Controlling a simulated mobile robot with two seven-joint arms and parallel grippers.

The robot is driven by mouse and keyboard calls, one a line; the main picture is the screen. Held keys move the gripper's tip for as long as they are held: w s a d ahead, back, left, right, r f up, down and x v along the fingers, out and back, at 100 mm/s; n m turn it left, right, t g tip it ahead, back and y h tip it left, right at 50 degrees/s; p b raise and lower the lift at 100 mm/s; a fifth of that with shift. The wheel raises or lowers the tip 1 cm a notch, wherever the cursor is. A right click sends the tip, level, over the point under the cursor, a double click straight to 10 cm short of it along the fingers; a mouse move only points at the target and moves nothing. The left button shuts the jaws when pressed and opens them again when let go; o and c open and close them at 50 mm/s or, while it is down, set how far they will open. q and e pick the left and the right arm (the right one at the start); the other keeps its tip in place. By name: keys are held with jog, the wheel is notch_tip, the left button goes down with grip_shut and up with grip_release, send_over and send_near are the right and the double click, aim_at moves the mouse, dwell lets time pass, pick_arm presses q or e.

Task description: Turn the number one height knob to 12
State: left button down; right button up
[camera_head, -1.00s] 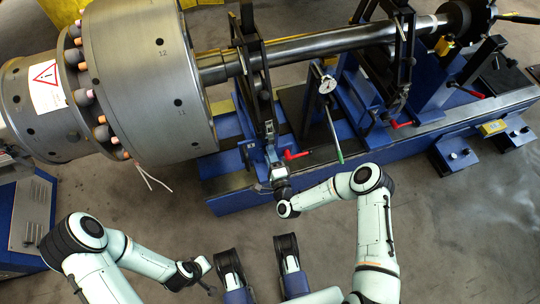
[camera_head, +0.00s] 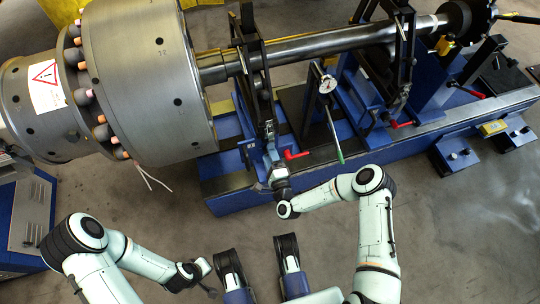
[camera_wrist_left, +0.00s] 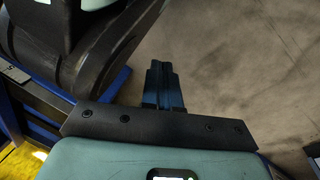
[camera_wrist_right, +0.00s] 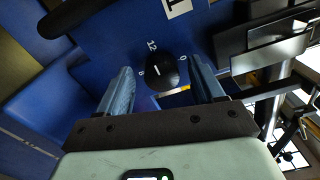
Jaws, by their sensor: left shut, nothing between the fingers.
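The black height knob (camera_wrist_right: 161,70) sits on a blue panel, with a white pointer mark on its face. The figures 12 and 0 stand around it, and another figure at its left is too small to read surely. A white label with a 1 (camera_wrist_right: 178,6) is above it. My right gripper (camera_wrist_right: 163,84) is open, with one finger on each side of the knob; I cannot tell if they touch it. In the head view the right gripper (camera_head: 271,150) is at the machine's front side, and the knob is hidden. My left gripper (camera_wrist_left: 160,84) is shut and empty above the floor.
A large grey steel rotor (camera_head: 140,75) and its shaft (camera_head: 325,45) lie across the blue machine bed (camera_head: 235,190). Red-handled levers (camera_head: 296,155) and a green-tipped lever (camera_head: 337,150) stick out near my right gripper.

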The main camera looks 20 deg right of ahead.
pick_arm(q)
jog(key=w+d+r+t+p, duration=0.1)
jog(key=w+r+p, duration=0.2)
jog(key=w+r, duration=0.2)
jog(key=shift+r+t, duration=0.2)
jog(key=shift+t, duration=0.2)
pick_arm(e)
jog(key=s, duration=1.3)
jog(key=shift+s+d, duration=0.2)
jog(key=shift+d, duration=0.05)
pick_arm(q)
jog(key=shift+d, duration=0.1)
